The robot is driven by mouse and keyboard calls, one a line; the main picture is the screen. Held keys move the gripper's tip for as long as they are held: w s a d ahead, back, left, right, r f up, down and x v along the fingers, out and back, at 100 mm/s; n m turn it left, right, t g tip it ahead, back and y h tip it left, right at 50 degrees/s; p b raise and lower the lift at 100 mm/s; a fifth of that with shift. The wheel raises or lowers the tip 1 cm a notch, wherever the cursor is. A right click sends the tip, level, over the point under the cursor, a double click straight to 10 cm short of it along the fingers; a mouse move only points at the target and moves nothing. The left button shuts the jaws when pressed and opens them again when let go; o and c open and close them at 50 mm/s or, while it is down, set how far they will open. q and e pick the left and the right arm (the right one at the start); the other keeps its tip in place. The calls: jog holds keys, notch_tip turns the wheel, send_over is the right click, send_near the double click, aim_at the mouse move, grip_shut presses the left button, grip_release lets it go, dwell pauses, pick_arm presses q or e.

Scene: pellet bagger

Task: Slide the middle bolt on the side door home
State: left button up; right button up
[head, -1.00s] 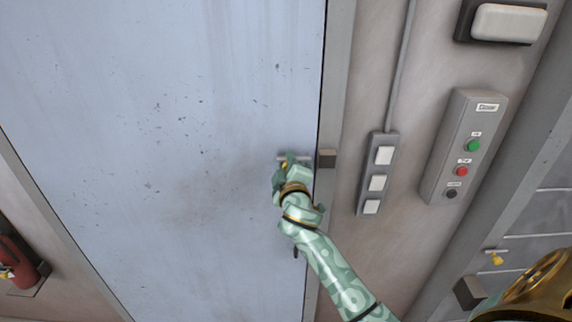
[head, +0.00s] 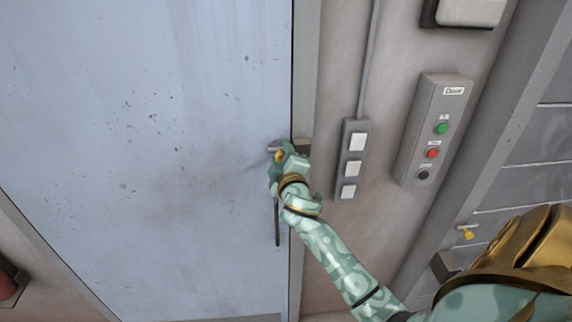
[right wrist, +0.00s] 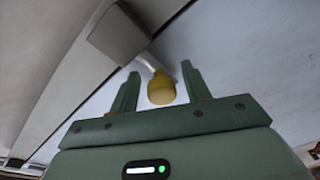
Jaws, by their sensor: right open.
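The side door (head: 150,120) is a large pale blue scuffed panel. Its bolt has a yellow knob (head: 279,156) and a short grey bar (head: 271,149) near the door's right edge. A grey-brown keeper block (head: 303,146) sits on the frame just right of the knob. My right gripper (head: 282,151) is at the bolt, open. In the right wrist view, the yellow knob (right wrist: 161,90) lies between the two spread fingers, with visible gaps on both sides. The rod (right wrist: 148,63) runs toward the block (right wrist: 118,36); how deep it sits is unclear. My left gripper is out of view.
A dark upright handle (head: 277,222) is below the bolt. Right of the frame are a switch strip (head: 353,160) and a button box (head: 434,130). Another yellow-knobbed bolt (head: 467,233) is at far right. A red cylinder (head: 8,285) shows lower left.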

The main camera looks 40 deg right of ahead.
jog(key=b+v, duration=0.2)
jog(key=v, duration=1.4)
jog(key=shift+d+b, duration=0.15)
jog(key=shift+b, duration=0.25)
